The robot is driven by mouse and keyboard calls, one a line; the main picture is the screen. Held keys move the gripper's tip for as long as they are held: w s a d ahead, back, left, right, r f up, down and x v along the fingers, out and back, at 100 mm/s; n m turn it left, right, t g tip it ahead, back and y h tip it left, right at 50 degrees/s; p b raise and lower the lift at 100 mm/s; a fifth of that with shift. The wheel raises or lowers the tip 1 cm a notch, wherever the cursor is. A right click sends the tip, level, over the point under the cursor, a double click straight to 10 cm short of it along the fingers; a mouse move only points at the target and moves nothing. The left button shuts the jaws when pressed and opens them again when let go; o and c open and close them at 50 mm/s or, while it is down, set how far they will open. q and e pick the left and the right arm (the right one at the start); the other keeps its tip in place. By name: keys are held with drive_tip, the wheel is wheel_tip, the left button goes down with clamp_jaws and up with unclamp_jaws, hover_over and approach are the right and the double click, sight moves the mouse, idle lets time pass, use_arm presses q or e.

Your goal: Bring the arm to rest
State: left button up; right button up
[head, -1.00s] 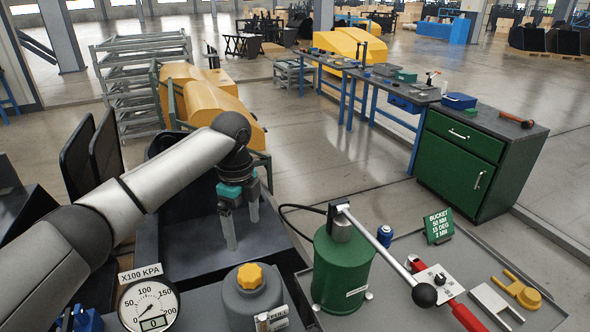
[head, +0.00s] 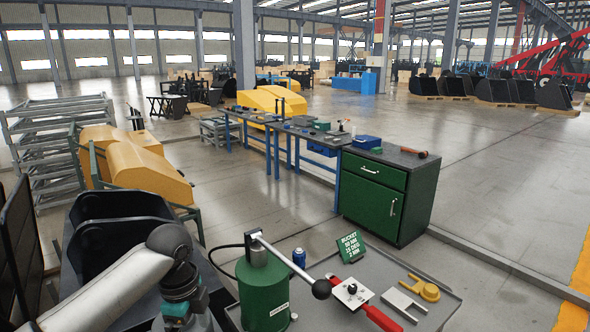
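My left arm comes in from the lower left, and its wrist and the teal part of my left gripper (head: 186,310) show at the bottom edge in the head view. The fingers of the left gripper are cut off by the frame, so whether it is open or shut does not show. My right gripper and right arm are not in the picture.
The tray holds a red-handled device (head: 352,292), a yellow part (head: 423,287) and a green sign (head: 352,248). A green cabinet (head: 375,200) stands behind, with open floor to the right.

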use_arm(q)
drive_tip(key=s+d+f+n+t+h, duration=0.1)
drive_tip(key=s+d+f+n, duration=0.25)
drive_tip(key=s+d, duration=0.2)
drive_tip(key=s+d+f+n+t+h, duration=0.1)
drive_tip(key=s+d+f+n, duration=0.1)
drive_tip(key=s+d+f, duration=0.4)
drive_tip(key=s+a+r+n+t+y, duration=0.1)
drive_tip(key=s+a+n, duration=0.3)
drive_tip(key=s+n, duration=0.25)
drive_tip(key=s+a+r+n+y, duration=0.1)
drive_tip(key=s+a+n, duration=0.4)
drive_tip(key=s, duration=0.3)
wheel_tip(320, 180, down, 27)
drive_tip(key=s+b, duration=0.1)
drive_tip(key=b, duration=0.5)
drive_tip(key=s+a+f+g+b, duration=0.1)
drive_tip(key=s+f+b, duration=0.2)
drive_tip(key=s+f, duration=0.5)
drive_tip(key=s+a+f+g+b, duration=0.1)
drive_tip(key=s+f+b, duration=0.3)
drive_tip(key=s+f, duration=0.4)
wheel_tip(320, 180, down, 6)
drive_tip(key=shift+r, duration=0.1)
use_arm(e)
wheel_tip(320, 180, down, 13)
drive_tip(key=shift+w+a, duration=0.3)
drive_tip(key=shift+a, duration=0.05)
